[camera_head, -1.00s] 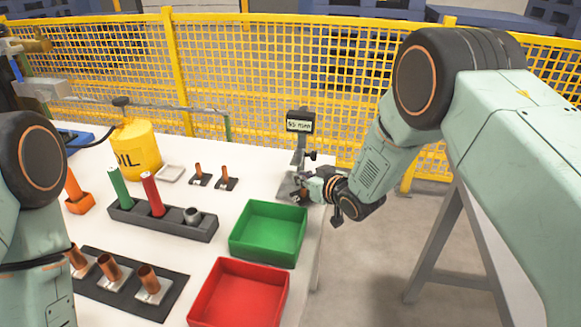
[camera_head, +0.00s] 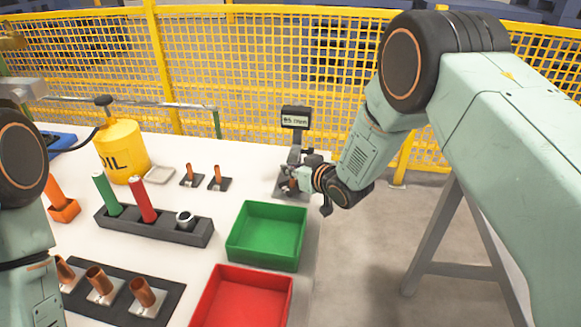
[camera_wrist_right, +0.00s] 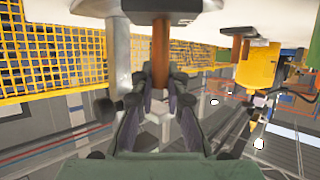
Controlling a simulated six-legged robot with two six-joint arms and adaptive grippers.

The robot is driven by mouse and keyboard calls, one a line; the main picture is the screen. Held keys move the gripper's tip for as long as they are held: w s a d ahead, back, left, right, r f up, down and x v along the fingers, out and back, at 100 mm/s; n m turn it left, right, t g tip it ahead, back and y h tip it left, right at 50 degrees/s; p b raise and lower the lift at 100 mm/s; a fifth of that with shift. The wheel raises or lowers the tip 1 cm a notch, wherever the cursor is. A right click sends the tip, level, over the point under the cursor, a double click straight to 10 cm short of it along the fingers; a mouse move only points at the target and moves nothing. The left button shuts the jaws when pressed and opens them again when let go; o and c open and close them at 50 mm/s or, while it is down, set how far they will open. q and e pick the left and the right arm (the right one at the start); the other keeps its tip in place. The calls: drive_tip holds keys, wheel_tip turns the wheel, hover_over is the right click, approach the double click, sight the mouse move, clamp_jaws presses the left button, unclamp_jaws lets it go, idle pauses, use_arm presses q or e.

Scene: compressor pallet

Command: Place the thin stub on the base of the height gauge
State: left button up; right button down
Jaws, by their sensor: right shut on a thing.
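The height gauge (camera_head: 296,119) stands at the far right of the table, with a dark display on a post. Its grey base (camera_head: 281,189) is partly hidden by my right gripper (camera_head: 291,181). In the right wrist view, my right gripper (camera_wrist_right: 160,88) is shut on the thin stub (camera_wrist_right: 160,50), a copper-coloured rod. The stub's far end meets a grey metal plate at the top of that view; I cannot tell for certain whether it rests on the gauge base. The gauge post (camera_wrist_right: 117,50) stands beside it. My left arm shows at the left edge, its gripper out of view.
A green tray (camera_head: 242,258) and a red tray (camera_head: 206,305) lie nearer. Two thin copper stubs on dark plates (camera_head: 219,184) stand left of the gauge. A dark rack (camera_head: 180,229), yellow oil can (camera_head: 122,150) and thicker copper stubs (camera_head: 143,292) are further left. Yellow fence behind.

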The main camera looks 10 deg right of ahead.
drive_tip(key=shift+f, duration=0.1)
drive_tip(key=c, duration=1.8)
unclamp_jaws()
drive_tip(key=shift+f, duration=0.15)
drive_tip(key=o, duration=0.4)
drive_tip(key=shift+d, duration=0.1)
drive_tip(key=shift+w, duration=0.1)
drive_tip(key=shift+d+r, duration=0.1)
drive_tip(key=shift+r, duration=0.15)
drive_tip(key=p+v, duration=0.2)
drive_tip(key=v, duration=1)
drive_tip(key=shift+f+p, duration=0.1)
drive_tip(key=shift+p, duration=0.3)
